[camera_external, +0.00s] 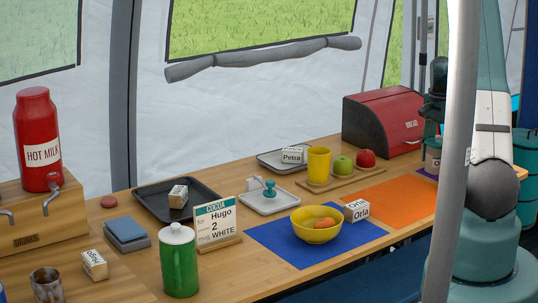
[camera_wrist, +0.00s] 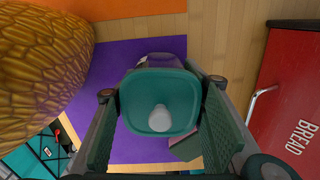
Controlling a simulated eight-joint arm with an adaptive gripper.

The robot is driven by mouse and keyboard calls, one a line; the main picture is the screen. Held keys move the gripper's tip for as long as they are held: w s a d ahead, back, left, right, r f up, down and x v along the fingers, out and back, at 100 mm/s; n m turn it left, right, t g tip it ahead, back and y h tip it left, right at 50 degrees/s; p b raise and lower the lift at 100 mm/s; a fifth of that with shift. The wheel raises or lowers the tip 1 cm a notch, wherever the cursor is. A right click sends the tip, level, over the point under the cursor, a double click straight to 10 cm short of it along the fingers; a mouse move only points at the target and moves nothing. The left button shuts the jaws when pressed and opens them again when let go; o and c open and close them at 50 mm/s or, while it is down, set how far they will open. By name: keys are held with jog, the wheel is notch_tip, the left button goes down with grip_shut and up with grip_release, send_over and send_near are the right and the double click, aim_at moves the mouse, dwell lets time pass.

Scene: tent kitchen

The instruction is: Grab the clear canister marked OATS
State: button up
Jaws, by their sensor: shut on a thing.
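The canister (camera_external: 433,157) stands at the right of the counter in the external view, below my dark gripper (camera_external: 435,122). Its label begins with "O"; the rest of the word is hidden. In the wrist view I look down on its teal lid (camera_wrist: 140,92) with a pale round knob. My gripper's two teal-padded fingers (camera_wrist: 162,130) stand on either side of it and are shut on it. A purple mat (camera_wrist: 110,65) lies under it. I cannot tell whether the canister touches the mat.
A red bread box (camera_external: 385,120) stands close by, its handle facing the canister in the wrist view. A large golden, scaly thing (camera_wrist: 38,55) is close on the other side. A pale pole (camera_external: 458,150) crosses the external view. An orange mat (camera_external: 392,200) lies nearby.

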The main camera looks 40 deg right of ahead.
jog(key=shift+r, duration=0.15)
notch_tip(320, 180, up, 10)
jog(key=shift+f+p, duration=0.2)
jog(key=shift+p, duration=0.8)
